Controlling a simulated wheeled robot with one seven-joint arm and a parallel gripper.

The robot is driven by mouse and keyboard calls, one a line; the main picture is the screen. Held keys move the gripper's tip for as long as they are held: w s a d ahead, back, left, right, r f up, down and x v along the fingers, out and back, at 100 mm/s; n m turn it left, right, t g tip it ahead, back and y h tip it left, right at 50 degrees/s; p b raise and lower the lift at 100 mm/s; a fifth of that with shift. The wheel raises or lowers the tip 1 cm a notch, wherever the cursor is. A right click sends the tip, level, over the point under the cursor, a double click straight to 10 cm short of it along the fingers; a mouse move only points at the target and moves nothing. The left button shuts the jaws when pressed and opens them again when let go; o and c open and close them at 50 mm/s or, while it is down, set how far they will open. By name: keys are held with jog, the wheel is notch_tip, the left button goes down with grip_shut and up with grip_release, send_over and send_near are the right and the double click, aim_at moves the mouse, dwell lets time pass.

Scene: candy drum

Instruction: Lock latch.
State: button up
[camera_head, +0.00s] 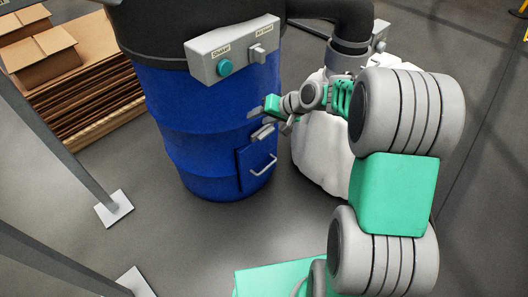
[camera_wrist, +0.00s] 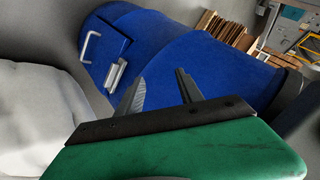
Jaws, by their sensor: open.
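The blue drum (camera_head: 205,140) has a small door (camera_head: 246,172) low on its side, with a pale bar handle (camera_head: 264,166). A grey metal latch (camera_head: 262,132) sits at the door's upper edge. In the wrist view, the latch (camera_wrist: 116,76) lies beside the door (camera_wrist: 107,46), near the left fingertip. The door looks closed against the drum. My gripper (camera_head: 254,113) is just above the latch in the head view. Its two fingers (camera_wrist: 159,76) are spread apart with nothing between them. I cannot tell whether a finger touches the latch or drum.
A grey control box (camera_head: 232,52) with a teal button and a switch is above my gripper. A white bag (camera_head: 318,140) hangs close on the right, behind my arm. Cardboard boxes (camera_head: 42,52) and grey posts (camera_head: 50,125) stand left.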

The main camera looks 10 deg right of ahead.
jog(key=w+d+f+m+t+y+b, duration=0.2)
jog(key=w+f+b, duration=0.15)
jog(key=f, duration=0.45)
jog(key=w+d+f+m+t+y+b, duration=0.1)
jog(key=w+f+m+b, duration=0.2)
jog(key=f, duration=0.5)
jog(key=m+t+y+b, duration=0.1)
jog(key=m+t+b, duration=0.3)
jog(key=t+b, duration=0.15)
send_near(268, 135)
jog(key=x, duration=0.3)
jog(key=shift+g, duration=0.25)
jog(key=b+x, duration=0.2)
jog(key=x, duration=0.6)
jog(key=shift+d+r, duration=0.1)
jog(key=shift+r, duration=0.05)
jog(key=shift+s, duration=0.1)
grip_shut()
